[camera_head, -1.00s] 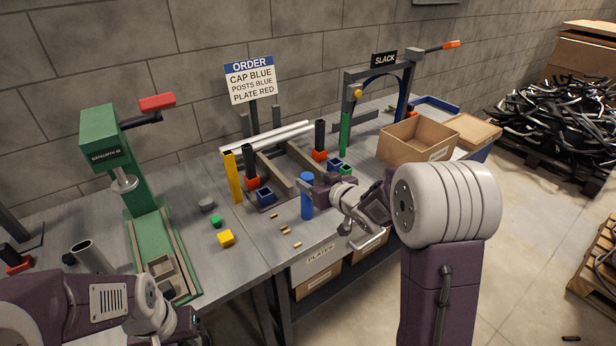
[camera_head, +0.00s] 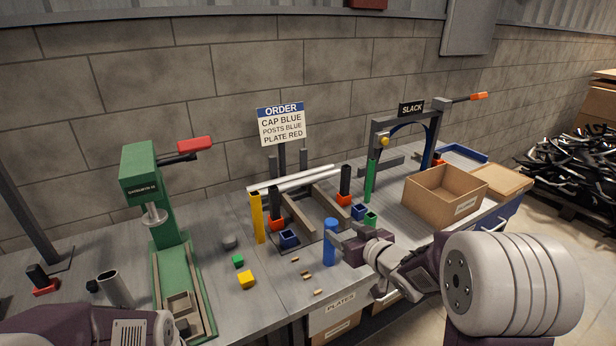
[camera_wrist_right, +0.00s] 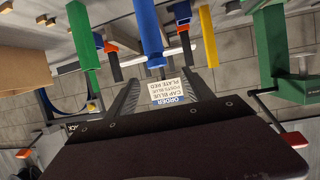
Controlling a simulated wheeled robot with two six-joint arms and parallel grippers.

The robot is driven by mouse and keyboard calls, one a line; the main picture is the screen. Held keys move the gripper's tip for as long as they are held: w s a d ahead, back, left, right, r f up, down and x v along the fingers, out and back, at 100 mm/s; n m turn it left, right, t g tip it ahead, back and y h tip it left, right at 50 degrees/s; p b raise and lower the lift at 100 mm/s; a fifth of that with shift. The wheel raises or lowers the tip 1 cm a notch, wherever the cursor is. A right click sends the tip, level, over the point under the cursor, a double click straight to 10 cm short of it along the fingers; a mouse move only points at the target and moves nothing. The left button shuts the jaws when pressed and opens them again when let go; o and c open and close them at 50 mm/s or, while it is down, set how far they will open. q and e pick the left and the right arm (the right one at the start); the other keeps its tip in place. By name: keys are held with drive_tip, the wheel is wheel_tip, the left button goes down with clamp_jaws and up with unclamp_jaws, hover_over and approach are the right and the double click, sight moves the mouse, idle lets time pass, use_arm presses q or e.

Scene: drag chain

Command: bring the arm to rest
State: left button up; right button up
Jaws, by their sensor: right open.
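My right gripper (camera_head: 347,240) is open, with its fingertips close to an upright blue post (camera_head: 330,242) at the table's front edge. In the right wrist view, which is upside down, the two dark fingers (camera_wrist_right: 162,75) are spread apart and the blue post (camera_wrist_right: 149,36) shows near their tips. I cannot tell whether they touch it. The right arm comes in from the lower right. My left arm (camera_head: 95,326) shows only in part at the bottom left, and its fingers are out of view.
A green press (camera_head: 165,230) stands left. Yellow (camera_head: 257,217) and green (camera_head: 370,181) posts stand by the fixtures. A cardboard box (camera_head: 444,193) is at the right. Small brass pins (camera_head: 306,275) and a yellow block (camera_head: 247,280) lie in front. An order sign (camera_head: 282,125) stands behind.

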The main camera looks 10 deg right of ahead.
drive_tip(key=s+a+r+p, duration=0.1)
drive_tip(key=a+r+p, duration=0.3)
drive_tip(key=r+p, duration=0.25)
drive_tip(key=s+d+f+m+g+h, duration=0.1)
drive_tip(key=s+f+g, duration=0.5)
drive_tip(key=s, duration=0.5)
drive_tip(key=s+d+f+m+g+h, duration=0.1)
drive_tip(key=s+f+g, duration=0.5)
drive_tip(key=s, duration=0.6)
drive_tip(key=shift+s+d+f+m+h+p, duration=0.15)
drive_tip(key=shift+d+f+m+h+p, duration=0.15)
drive_tip(key=shift+f+m+h, duration=0.35)
